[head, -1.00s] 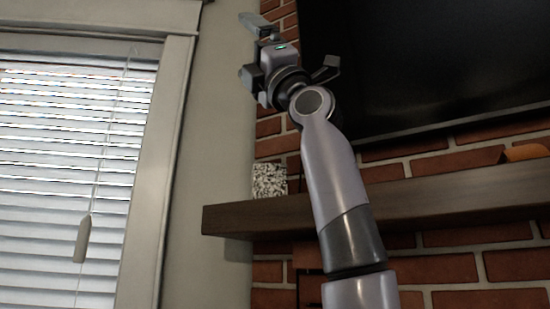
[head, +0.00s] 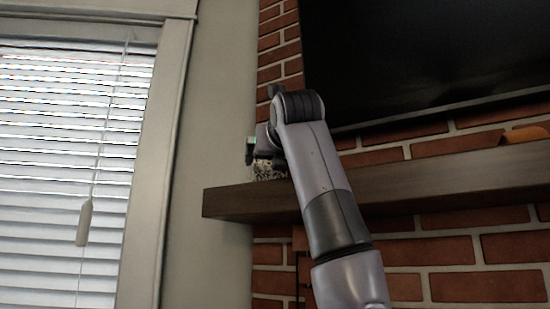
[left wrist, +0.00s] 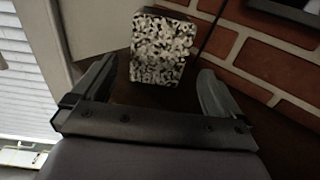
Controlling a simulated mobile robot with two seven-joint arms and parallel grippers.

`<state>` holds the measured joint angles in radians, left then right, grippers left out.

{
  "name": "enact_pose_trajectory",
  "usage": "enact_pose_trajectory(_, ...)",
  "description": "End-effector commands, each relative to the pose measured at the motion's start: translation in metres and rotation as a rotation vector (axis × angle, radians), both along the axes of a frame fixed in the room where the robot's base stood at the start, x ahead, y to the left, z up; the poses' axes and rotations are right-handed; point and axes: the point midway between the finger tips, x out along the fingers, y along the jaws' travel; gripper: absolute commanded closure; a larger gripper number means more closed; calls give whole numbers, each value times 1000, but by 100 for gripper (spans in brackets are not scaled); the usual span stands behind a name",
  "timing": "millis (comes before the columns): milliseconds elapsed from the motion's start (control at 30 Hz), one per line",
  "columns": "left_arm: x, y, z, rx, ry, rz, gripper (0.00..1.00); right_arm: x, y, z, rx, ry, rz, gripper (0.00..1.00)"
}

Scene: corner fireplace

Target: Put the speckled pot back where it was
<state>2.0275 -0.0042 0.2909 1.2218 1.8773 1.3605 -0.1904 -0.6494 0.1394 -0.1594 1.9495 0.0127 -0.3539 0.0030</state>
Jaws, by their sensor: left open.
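The speckled pot (head: 268,173), a black-and-white block-like piece, stands upright on the left end of the wooden mantel (head: 232,202). In the head view my left gripper (head: 262,152) is at the pot and hides much of it. In the left wrist view the pot (left wrist: 162,48) appears ahead, between the lines of the two spread fingers. My left gripper (left wrist: 157,78) is open, with dark gaps beside the pot, and I see no finger touching it. My right gripper is not in view.
A brick wall (head: 430,250) lies behind and below the mantel. A large dark screen (head: 430,55) hangs above it. An orange object (head: 525,135) sits farther right on the mantel. A window with blinds (head: 65,150) is at the left.

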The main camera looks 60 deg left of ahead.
Motion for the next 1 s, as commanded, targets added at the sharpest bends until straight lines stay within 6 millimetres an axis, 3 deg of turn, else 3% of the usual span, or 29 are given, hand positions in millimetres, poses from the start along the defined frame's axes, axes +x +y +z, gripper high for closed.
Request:
enact_pose_trajectory(267, 0, 3, 1, 2, 1, 3, 0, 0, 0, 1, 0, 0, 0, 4)
enact_pose_trajectory(700, 22, 54, 2, 3, 4, 6, 0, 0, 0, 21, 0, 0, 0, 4)
enact_pose_trajectory(1000, 28, 66, 0, 3, 3, 4, 0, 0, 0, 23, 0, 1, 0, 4)
